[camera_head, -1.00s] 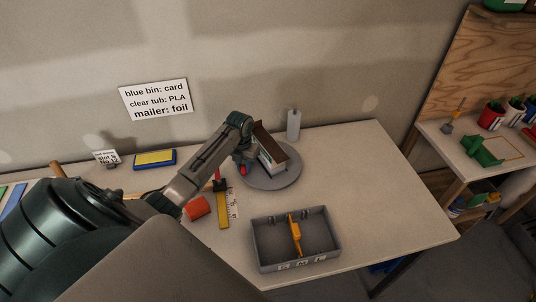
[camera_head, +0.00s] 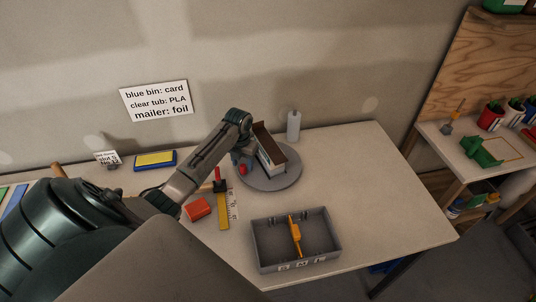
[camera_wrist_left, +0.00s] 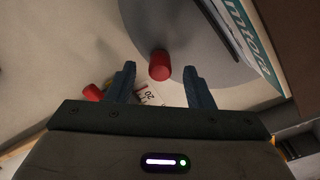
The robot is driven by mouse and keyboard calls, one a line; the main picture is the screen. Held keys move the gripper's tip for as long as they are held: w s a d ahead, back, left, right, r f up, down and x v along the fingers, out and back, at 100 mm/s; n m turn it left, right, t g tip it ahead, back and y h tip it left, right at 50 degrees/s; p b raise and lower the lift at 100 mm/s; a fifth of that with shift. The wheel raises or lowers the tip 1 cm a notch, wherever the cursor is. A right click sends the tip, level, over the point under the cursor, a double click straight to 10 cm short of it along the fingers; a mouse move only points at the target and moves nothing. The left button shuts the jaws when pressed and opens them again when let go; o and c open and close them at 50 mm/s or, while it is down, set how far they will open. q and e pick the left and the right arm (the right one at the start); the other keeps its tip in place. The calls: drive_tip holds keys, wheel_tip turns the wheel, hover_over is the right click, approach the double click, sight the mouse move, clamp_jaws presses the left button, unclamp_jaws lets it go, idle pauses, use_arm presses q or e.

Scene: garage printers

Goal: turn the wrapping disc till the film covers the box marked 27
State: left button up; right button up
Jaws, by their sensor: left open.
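The grey round wrapping disc (camera_head: 285,182) lies on the table and carries a white box with a brown top (camera_head: 266,146). No number 27 is legible on it. In the left wrist view, part of the disc (camera_wrist_left: 200,40) and a lettered white side of the box (camera_wrist_left: 247,40) show. A red peg (camera_wrist_left: 160,66) stands near the disc's rim; it also shows in the head view (camera_head: 243,169). My left gripper (camera_wrist_left: 160,75) is open, with its fingers either side of the peg and gaps visible. An upright pale cylinder (camera_head: 293,126) stands behind the disc. My right gripper is out of view.
The table's right part is clear.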

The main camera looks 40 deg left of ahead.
use_arm(q)
drive_tip(key=shift+r, duration=0.55)
wheel_tip(320, 180, up, 8)
drive_tip(key=shift+f, duration=0.2)
drive_tip(key=o, duration=0.6)
drive_tip(key=shift+c, duration=0.2)
